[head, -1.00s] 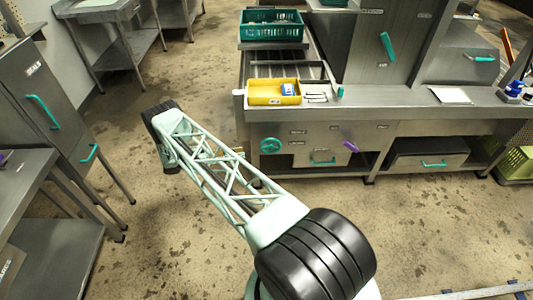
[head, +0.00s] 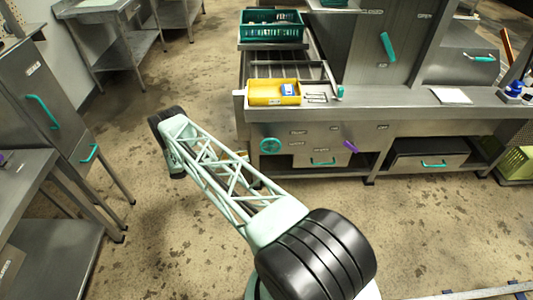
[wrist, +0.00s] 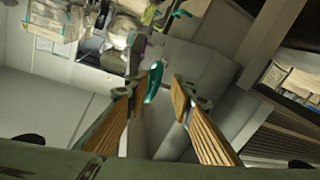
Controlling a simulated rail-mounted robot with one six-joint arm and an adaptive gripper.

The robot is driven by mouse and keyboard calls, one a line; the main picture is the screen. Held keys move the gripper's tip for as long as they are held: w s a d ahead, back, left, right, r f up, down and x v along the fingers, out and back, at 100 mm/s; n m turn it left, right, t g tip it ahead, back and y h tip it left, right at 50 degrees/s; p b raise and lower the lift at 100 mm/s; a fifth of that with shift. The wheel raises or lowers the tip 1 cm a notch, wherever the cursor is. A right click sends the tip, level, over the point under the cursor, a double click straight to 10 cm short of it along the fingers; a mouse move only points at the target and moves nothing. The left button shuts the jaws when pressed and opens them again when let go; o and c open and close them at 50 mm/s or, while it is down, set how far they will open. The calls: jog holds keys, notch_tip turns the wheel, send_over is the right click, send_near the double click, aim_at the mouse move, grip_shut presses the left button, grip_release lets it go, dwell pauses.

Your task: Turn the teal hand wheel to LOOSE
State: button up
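The teal hand wheel (head: 270,146) is a small round wheel on the front panel of the steel bench, near its left end, in the head view. Its setting is too small to read. My gripper (wrist: 155,88) shows in the wrist view with two ribbed, orange-brown fingers spread apart and nothing held between them. A narrow curved teal piece (wrist: 154,82) appears beyond the gap between the fingertips. I cannot tell whether it is the wheel or a handle. My gripper cannot be made out in the head view.
A yellow bin (head: 262,93) and a teal crate (head: 256,26) stand above the wheel. A purple lever (head: 350,146) is to its right, with a drawer with a teal handle (head: 322,163) between. Floor before the bench is clear except my arm.

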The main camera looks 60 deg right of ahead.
aim_at(267, 152)
jog(key=shift+b+x, duration=0.3)
jog(key=shift+x, duration=6.05)
jog(key=c, duration=0.7)
